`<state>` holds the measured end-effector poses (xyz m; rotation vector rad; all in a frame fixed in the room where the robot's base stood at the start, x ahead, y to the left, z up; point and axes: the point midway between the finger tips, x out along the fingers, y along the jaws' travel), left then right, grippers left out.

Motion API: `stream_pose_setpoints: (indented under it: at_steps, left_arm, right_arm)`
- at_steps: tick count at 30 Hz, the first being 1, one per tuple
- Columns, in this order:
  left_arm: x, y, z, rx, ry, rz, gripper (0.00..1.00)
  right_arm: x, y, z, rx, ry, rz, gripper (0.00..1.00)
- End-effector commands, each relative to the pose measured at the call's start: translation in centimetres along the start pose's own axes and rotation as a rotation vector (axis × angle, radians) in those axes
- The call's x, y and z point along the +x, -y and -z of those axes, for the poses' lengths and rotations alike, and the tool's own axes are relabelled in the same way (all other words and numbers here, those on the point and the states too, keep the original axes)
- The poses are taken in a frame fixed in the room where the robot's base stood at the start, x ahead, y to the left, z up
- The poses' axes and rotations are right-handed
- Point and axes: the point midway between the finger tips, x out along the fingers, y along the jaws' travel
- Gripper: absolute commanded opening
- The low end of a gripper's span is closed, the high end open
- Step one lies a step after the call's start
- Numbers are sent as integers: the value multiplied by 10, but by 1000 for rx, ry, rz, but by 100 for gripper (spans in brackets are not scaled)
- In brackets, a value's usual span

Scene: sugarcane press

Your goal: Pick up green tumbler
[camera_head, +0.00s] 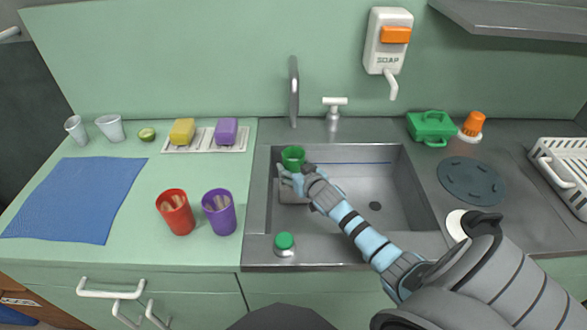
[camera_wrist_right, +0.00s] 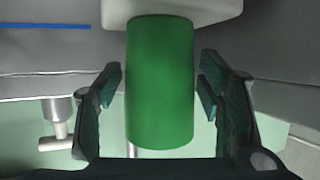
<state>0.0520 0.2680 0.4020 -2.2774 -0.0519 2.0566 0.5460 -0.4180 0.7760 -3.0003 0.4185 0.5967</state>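The green tumbler (camera_head: 293,154) stands in the left part of the sink, at the far end of my right arm. In the right wrist view the tumbler (camera_wrist_right: 160,85) fills the space between the two fingers of my right gripper (camera_wrist_right: 160,95). The fingers are open around it, with a narrow gap on each side. In the head view my right gripper (camera_head: 292,172) partly hides the tumbler's lower part. A pale block (camera_head: 291,194) sits below it, and a pale surface (camera_wrist_right: 175,12) shows by the tumbler's end in the wrist view. My left gripper is not in view.
The sink (camera_head: 340,152) has a faucet (camera_head: 293,90) behind it. A red cup (camera_head: 175,212) and a purple cup (camera_head: 219,212) stand left of it. A green-capped item (camera_head: 285,243) is on the front rim. A soap dispenser (camera_head: 389,45) hangs above.

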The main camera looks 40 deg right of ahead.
Motion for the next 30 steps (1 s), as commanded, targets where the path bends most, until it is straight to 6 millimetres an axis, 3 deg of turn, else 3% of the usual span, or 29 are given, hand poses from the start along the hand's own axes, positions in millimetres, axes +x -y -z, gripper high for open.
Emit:
stream_pose_setpoints:
  at_steps: [1, 7, 19, 30]
  left_arm:
    - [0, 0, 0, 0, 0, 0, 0]
    - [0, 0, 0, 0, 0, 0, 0]
    - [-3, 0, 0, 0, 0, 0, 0]
    - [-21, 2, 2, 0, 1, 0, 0]
  right_arm:
    - [0, 0, 0, 0, 0, 0, 48]
    - [0, 0, 0, 0, -1, 0, 18]
    - [-3, 0, 7, 0, -2, 0, 18]
    - [-20, 0, 48, 0, -3, 0, 18]
